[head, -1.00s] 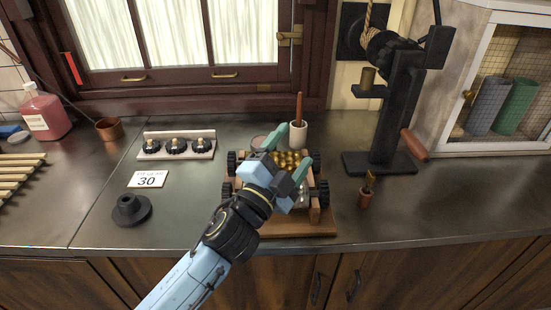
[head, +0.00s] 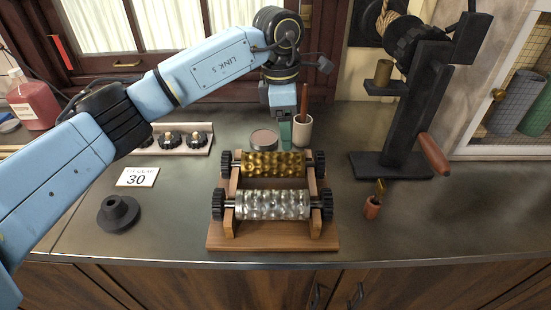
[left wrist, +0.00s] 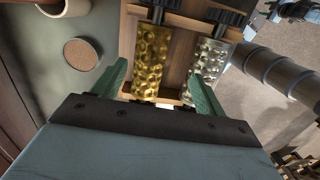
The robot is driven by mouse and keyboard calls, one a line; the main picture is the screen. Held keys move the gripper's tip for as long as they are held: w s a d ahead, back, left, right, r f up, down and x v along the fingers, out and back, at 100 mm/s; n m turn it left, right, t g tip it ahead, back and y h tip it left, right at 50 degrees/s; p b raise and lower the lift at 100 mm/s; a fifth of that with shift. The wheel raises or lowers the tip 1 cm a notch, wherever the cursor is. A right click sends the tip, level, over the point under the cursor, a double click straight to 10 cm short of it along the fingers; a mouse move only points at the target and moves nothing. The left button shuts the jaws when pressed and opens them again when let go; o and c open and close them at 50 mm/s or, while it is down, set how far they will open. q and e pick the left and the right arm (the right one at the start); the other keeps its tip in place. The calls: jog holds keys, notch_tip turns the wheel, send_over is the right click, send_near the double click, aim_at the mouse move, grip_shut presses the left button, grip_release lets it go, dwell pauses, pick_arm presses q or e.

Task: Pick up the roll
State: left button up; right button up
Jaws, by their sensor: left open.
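A gold embossed roller (head: 273,164) and a silver embossed roller (head: 272,205) lie parallel on a wooden stand (head: 215,242), with black gears at their ends. Both also show in the left wrist view, gold (left wrist: 152,62) and silver (left wrist: 208,62). My left gripper (head: 285,133) points down behind the stand in the head view, beside a white cup. In the left wrist view its green fingers (left wrist: 158,72) are spread and empty, with the gold roller seen between them. It appears apart from both rollers. My right gripper is not in view.
The white cup (head: 302,132) holds a brown handle. A round tin (head: 264,140) sits left of it. A black press (head: 391,166) stands right, with a small brown pot (head: 372,208) in front. A "30" card (head: 137,177) and black disc (head: 119,214) lie left.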

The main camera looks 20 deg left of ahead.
aim_at(274, 156)
pick_arm(q)
jog(key=shift+y, duration=0.6)
jog(key=f, duration=0.2)
jog(key=a+f, duration=0.1)
jog(key=f, duration=0.1)
jog(key=a+f, duration=0.1)
jog(key=f, duration=0.2)
jog(key=shift+w+a, duration=0.2)
jog(key=shift+w, duration=0.05)
jog(key=f, duration=0.5)
jog(key=shift+s+a+f, duration=0.1)
jog(key=shift+a+f, duration=0.05)
jog(key=shift+a, duration=0.15)
grip_shut()
jog(key=shift+r, duration=0.25)
